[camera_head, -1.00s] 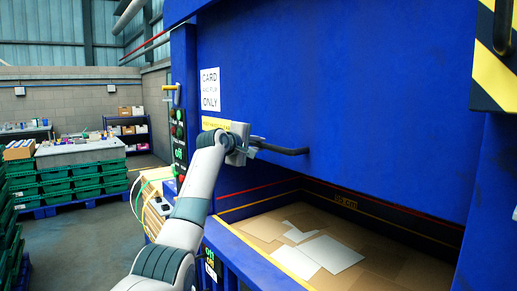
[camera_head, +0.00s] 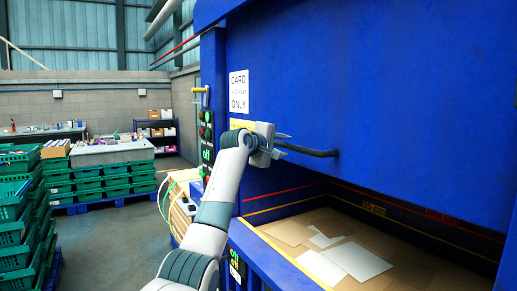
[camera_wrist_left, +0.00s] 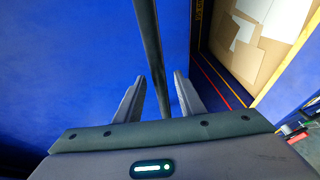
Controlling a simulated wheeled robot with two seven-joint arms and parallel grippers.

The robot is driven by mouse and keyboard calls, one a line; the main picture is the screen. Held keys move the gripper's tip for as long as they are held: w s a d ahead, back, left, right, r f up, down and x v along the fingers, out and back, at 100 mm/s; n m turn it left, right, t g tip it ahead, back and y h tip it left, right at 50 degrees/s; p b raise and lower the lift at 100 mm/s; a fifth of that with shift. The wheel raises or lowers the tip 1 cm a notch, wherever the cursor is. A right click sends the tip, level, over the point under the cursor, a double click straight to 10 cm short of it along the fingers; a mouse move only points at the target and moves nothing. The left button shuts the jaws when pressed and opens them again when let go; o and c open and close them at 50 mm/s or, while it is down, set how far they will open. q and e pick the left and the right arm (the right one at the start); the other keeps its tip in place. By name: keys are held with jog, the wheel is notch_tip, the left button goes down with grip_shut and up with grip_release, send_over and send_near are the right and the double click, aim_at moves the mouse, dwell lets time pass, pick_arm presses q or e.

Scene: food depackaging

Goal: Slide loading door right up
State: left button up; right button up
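The blue loading door (camera_head: 390,110) of a large baler is raised above an opening that shows flat cardboard (camera_head: 390,275) inside. A dark bar handle (camera_head: 318,153) sticks out along the door's lower left part. My left gripper (camera_head: 284,142) is at the handle's left end. In the left wrist view its two fingers (camera_wrist_left: 158,85) are spread apart, and the bar (camera_wrist_left: 148,40) runs between them with a gap on each side. My right gripper is in neither view.
A control panel (camera_head: 207,135) with buttons is on the post left of the door. Grey floor (camera_head: 110,240) is clear between.

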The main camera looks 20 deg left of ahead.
pick_arm(q)
jog(key=b+v, duration=0.7)
jog(key=v, duration=0.8)
